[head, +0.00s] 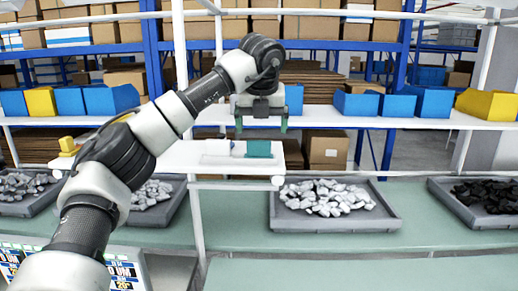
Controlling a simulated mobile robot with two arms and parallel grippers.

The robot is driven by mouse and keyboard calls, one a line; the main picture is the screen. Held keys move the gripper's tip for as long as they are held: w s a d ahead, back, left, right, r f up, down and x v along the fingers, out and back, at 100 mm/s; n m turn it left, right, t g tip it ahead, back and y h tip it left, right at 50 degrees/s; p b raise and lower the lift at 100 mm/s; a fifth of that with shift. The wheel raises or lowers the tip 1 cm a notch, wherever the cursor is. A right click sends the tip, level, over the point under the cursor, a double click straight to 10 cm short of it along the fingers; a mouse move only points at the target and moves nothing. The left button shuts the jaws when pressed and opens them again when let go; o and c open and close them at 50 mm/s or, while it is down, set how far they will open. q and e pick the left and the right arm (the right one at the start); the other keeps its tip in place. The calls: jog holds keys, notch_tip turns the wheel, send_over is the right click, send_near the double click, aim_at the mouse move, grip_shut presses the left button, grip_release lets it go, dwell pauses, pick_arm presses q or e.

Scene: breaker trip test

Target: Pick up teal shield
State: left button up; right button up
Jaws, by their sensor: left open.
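The teal shield (259,149) is a small flat teal panel. It stands on the small white shelf (228,160) in the middle of the head view, beside a low white block (217,147). My left gripper (261,121) hangs above the shield with its fingers pointing down. It is open and empty, with one finger on each side, and appears apart from the shield. My right gripper is not in view.
Grey trays of pale pieces (325,197) and a tray of black pieces (490,197) rest on the green bench (290,240). A yellow part (68,146) is at the shelf's left. Blue and yellow bins stand behind. A white post rises left of my left gripper.

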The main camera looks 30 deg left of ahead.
aim_at(259, 141)
pick_arm(q)
jog(key=shift+w+a+f+p, duration=0.1)
jog(key=shift+a+f+p, duration=0.3)
jog(key=shift+f, duration=0.2)
jog(key=p+x, duration=0.1)
jog(key=x, duration=0.2)
jog(key=shift+a+f+p, duration=0.1)
jog(key=shift+f+p, duration=0.1)
jog(key=shift+p, duration=0.2)
jog(key=shift+a+f, duration=0.1)
jog(key=shift+f, duration=0.4)
jog(key=c, duration=0.3)
jog(key=shift+r, duration=0.1)
jog(key=c, duration=0.7)
